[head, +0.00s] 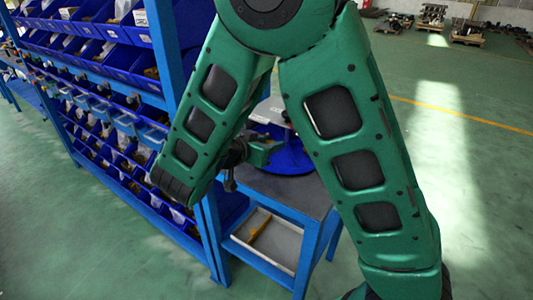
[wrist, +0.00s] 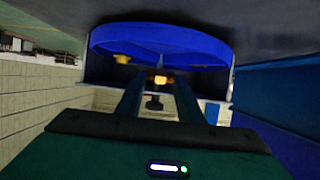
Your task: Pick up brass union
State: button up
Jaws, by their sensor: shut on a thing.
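My gripper (wrist: 160,82) shows in the wrist view with its two dark fingers reaching up the picture. It is shut on a small brass-coloured piece (wrist: 160,79), which I take to be the brass union, at the fingertips. A round blue tray (wrist: 212,47) lies just beyond the fingertips. Another brass-coloured piece (wrist: 122,59) is at the tray's left side, apart from the fingers. In the head view, the blue tray (head: 292,158) sits on the stand, partly behind my arm; the held piece cannot be made out there.
A blue rack of bins (head: 125,95) stands close on the left. The grey-topped stand (head: 290,192) has a lower shelf holding a pale tray (head: 275,238) with a yellow item (head: 259,228). Open green floor lies to the right.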

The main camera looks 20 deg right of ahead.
jog(key=s+a+r, duration=0.2)
jog(key=a+r, duration=0.5)
jog(key=a, duration=0.4)
jog(key=shift+a, duration=0.25)
